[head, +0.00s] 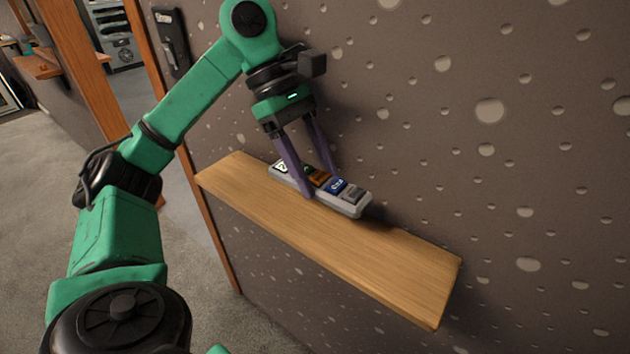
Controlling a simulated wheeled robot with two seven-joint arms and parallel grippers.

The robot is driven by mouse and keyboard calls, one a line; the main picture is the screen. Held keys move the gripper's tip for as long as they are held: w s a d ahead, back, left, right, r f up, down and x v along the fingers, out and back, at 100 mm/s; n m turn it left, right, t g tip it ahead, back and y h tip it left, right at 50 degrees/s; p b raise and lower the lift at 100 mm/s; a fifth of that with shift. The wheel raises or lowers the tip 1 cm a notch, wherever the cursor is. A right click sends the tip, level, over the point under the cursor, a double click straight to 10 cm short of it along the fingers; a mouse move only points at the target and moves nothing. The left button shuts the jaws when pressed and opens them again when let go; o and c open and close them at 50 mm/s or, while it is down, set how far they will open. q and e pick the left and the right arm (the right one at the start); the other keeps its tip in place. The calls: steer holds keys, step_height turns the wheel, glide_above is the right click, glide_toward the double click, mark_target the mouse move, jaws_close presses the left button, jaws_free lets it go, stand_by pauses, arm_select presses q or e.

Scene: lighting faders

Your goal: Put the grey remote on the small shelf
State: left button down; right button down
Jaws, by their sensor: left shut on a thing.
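The grey remote (349,206) has a row of coloured buttons and shows at the small wooden shelf (390,262) on the wall. My left gripper (321,186) is shut on the remote, with one purple finger on each long side near its middle. The remote lies lengthwise along the back part of the shelf, buttons up. I cannot tell whether its underside touches the wood. The fingers hide part of the remote. My right gripper is not in view.
The dark speckled wall (480,150) rises right behind the shelf. A black wall panel (172,40) hangs by a wooden door frame (152,80) at the upper left. The shelf's right half is bare.

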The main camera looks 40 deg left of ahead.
mark_target(308, 171)
arm_select(q)
step_height(308, 171, down, 3)
step_height(308, 171, down, 3)
steer(key=shift+s+a+b, duration=0.1)
steer(key=shift+b, duration=0.2)
steer(key=shift+f+p, duration=0.1)
steer(key=shift+p, duration=0.5)
steer(key=shift+w+f+b, duration=0.25)
steer(key=shift+f+b, duration=0.2)
steer(key=shift+f, duration=0.1)
steer(key=shift+c, duration=0.6)
jaws_free()
steer(key=shift+r, duration=0.1)
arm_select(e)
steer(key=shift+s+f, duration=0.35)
